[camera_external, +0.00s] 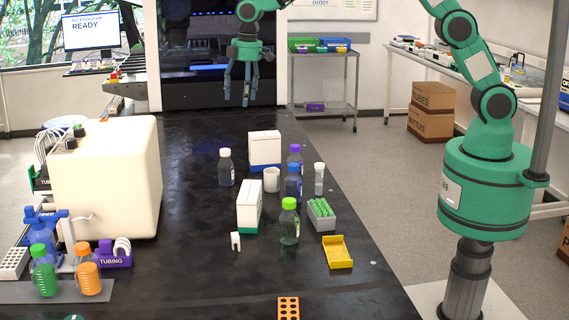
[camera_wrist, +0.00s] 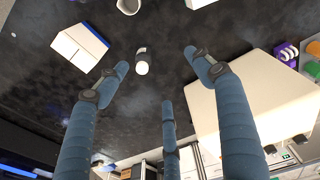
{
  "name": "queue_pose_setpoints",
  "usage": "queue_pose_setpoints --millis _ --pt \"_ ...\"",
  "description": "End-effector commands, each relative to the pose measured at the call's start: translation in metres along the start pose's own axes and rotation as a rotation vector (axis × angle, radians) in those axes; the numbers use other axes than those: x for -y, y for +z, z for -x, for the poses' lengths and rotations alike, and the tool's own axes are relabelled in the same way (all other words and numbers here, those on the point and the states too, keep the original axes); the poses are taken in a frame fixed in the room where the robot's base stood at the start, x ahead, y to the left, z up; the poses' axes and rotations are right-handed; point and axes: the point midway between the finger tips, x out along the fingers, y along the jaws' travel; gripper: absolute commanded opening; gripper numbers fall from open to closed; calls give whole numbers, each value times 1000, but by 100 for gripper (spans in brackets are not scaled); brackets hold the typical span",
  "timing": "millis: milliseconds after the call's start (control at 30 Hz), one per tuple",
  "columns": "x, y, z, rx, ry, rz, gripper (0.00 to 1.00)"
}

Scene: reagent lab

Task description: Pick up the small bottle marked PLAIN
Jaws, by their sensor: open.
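My gripper (camera_external: 241,101) hangs open and empty above the far part of the black bench, pointing down, with its blue fingers spread. In the wrist view my gripper (camera_wrist: 158,72) shows its fingers apart with nothing held. A small dark bottle with a white cap (camera_external: 225,168) stands upright on the bench, nearer the camera than the gripper. It also shows in the wrist view (camera_wrist: 141,62), between the two upper fingertips but below them, apart from the fingers. Other bottles have purple (camera_external: 295,157), blue (camera_external: 292,184) and green (camera_external: 289,224) caps. No PLAIN marking is readable on any bottle.
White boxes (camera_external: 265,148) (camera_external: 249,206), a white cup (camera_external: 271,180), a grey rack of green tubes (camera_external: 321,214) and a yellow tray (camera_external: 338,252) crowd the right. A large white machine (camera_external: 105,178) stands left. The bench between machine and bottle is clear.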

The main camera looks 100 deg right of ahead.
Motion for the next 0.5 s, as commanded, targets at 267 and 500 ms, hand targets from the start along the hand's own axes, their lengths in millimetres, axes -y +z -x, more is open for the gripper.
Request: queue_pose_setpoints --millis 267,500 --pt "-45 -22 -66 44 -18 14 67" --pt "-80 -30 -125 77 -34 26 67"
